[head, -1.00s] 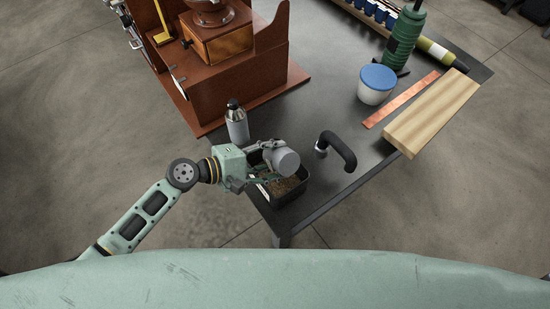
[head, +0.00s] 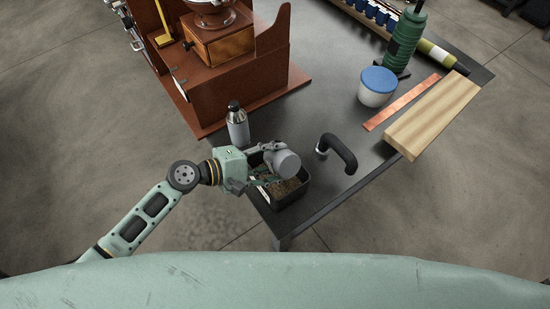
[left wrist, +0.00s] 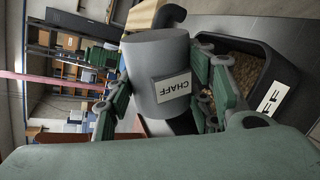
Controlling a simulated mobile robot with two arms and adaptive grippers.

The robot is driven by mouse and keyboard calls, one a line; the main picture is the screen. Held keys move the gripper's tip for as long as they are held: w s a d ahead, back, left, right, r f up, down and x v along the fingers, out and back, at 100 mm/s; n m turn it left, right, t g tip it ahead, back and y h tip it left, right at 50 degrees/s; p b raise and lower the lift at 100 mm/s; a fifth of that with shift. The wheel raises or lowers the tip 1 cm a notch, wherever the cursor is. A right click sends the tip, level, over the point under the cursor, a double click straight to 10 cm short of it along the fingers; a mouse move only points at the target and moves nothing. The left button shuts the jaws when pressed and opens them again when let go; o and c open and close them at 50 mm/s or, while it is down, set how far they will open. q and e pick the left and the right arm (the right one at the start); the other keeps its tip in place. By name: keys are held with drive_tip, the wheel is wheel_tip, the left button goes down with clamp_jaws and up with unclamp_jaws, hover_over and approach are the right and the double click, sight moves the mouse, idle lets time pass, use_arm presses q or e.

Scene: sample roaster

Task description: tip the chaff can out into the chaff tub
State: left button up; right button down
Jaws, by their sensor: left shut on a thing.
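The chaff can (head: 283,161) is a grey cylinder. My left gripper (head: 262,168) is shut on it and holds it above the chaff tub. In the left wrist view the can (left wrist: 158,65) sits between the two fingers, and its CHAFF label is upside down. The chaff tub (head: 290,202) is a black open box on the front corner of the table. Brown flakes lie in it. The tub also shows in the left wrist view (left wrist: 282,75), beside and beyond the can. The can's mouth is not clear in either view. My right gripper is not in view.
A grey bottle with a black cap (head: 237,124) stands close behind my left gripper. A black bent handle (head: 340,150) stands right of the tub. A blue-lidded tub (head: 377,86), a copper strip (head: 400,101) and a wooden block (head: 431,117) lie farther right. A brown wooden cabinet (head: 225,85) stands behind.

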sight(278, 154)
use_arm(q)
drive_tip(key=shift+r, duration=0.1)
wheel_tip(278, 154, up, 3)
drive_tip(key=p, duration=0.3)
idle(0.3)
